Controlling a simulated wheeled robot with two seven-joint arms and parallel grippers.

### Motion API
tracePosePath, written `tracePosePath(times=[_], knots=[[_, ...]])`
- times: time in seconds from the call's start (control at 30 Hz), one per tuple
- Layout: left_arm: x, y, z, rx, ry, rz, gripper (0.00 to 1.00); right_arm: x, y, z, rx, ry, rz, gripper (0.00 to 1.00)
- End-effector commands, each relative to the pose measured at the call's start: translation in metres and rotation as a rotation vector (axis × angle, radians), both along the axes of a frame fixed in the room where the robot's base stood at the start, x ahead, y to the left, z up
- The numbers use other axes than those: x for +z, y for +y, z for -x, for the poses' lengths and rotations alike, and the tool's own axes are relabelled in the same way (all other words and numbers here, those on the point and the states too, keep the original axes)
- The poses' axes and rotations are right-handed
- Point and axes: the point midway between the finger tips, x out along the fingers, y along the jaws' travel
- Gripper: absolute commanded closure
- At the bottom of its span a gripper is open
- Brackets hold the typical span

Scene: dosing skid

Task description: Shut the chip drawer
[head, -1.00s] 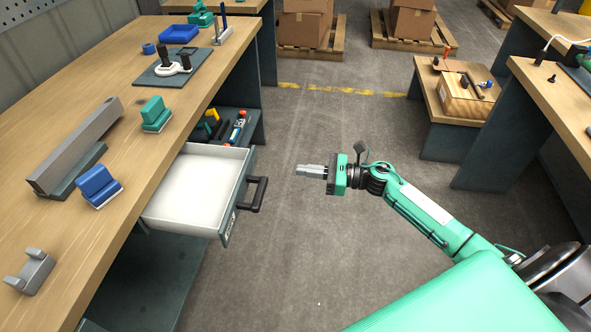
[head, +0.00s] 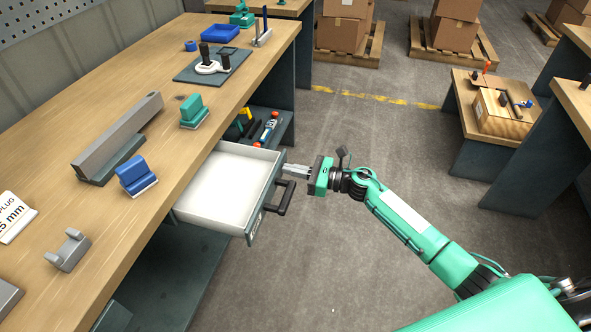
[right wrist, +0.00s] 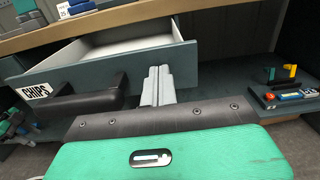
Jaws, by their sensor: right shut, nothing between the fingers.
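The chip drawer (head: 222,187) stands pulled out from under the long workbench, with a white, empty-looking inside and a dark grey front. It also shows in the right wrist view (right wrist: 190,66), with a "CHIPS" label at the left of its front. Its dark handle (head: 284,197) sticks out from the front. My right gripper (head: 288,168) is shut and empty, its fingertips at the drawer front beside the handle. In the right wrist view the fingers (right wrist: 158,75) point at the front, right of the handle; I cannot tell whether they touch it. My left gripper is not in view.
The workbench (head: 60,145) carries a grey bar, blue and green blocks and other fixtures. A lower shelf with tools (head: 262,130) lies behind the drawer. A low table with a wooden box (head: 500,115) stands at the right. The floor (head: 350,260) before the drawer is clear.

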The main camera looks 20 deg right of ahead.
Motion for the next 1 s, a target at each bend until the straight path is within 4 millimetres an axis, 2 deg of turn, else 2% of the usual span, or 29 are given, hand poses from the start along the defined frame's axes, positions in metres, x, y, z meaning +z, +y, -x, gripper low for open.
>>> tracePosePath(times=[0.27, 0.37, 0.7, 0.87, 1.0], knots=[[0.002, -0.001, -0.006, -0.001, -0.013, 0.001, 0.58, -0.001, 0.008, -0.005, 0.001, -0.001, -0.002, 1.00], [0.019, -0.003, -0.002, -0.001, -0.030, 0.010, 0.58, -0.002, 0.021, -0.014, 0.001, -0.003, -0.001, 1.00], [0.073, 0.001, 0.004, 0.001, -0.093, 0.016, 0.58, -0.002, 0.084, -0.056, 0.002, -0.003, -0.001, 1.00], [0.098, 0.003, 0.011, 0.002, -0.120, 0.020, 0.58, -0.002, 0.109, -0.074, 0.002, -0.003, -0.001, 1.00], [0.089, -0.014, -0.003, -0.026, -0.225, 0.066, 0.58, -0.002, 0.128, -0.087, 0.001, -0.002, -0.001, 1.00]])
